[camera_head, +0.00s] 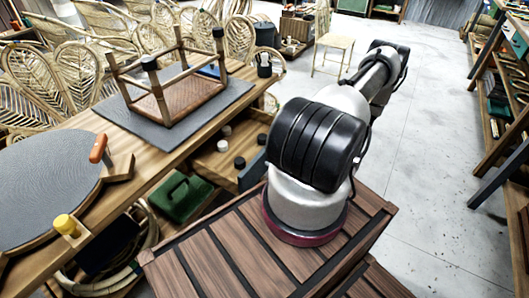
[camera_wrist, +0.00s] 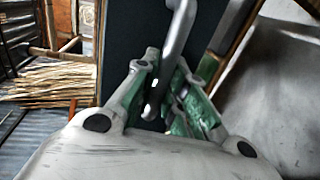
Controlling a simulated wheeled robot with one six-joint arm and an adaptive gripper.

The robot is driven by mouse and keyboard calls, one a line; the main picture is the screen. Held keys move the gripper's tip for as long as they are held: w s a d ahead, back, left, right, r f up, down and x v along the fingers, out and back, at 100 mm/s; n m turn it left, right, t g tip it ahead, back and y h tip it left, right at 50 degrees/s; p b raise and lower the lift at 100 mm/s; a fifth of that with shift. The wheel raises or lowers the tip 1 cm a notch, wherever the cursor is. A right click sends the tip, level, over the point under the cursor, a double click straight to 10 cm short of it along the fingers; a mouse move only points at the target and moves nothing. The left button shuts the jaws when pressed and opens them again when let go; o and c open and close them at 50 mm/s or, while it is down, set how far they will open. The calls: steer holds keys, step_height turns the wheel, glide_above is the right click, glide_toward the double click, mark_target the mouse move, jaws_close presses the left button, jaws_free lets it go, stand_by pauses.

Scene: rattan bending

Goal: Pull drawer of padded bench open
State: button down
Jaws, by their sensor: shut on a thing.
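The padded bench (camera_head: 75,188) is a long wooden workbench with grey mats, at left in the head view. A wooden drawer (camera_head: 208,160) with small jars in it sticks out from under its top, so it looks partly open. Its dark front panel (camera_head: 253,170) is partly hidden by my arm. In the wrist view the dark front panel (camera_wrist: 118,35) stands behind a grey bar handle (camera_wrist: 180,30). My gripper (camera_wrist: 163,95), with green finger pads, is shut on this handle. My gripper is hidden behind my arm in the head view.
A small rattan-seated stool frame (camera_head: 180,100) lies upside down on the bench mat. A green case (camera_head: 180,197) sits below the bench top. Shelving (camera_head: 500,100) lines the right side. The grey floor (camera_head: 420,130) between is clear, with a chair (camera_head: 334,45) behind.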

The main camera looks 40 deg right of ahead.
steer(key=f+v, duration=0.1)
steer(key=v, duration=0.5)
steer(key=shift+s, duration=0.45)
steer(key=shift+d+f, duration=0.1)
steer(key=shift+f, duration=0.05)
steer(key=c, duration=1.5)
jaws_free()
steer(key=shift+o, duration=0.2)
steer(key=v, duration=1.2)
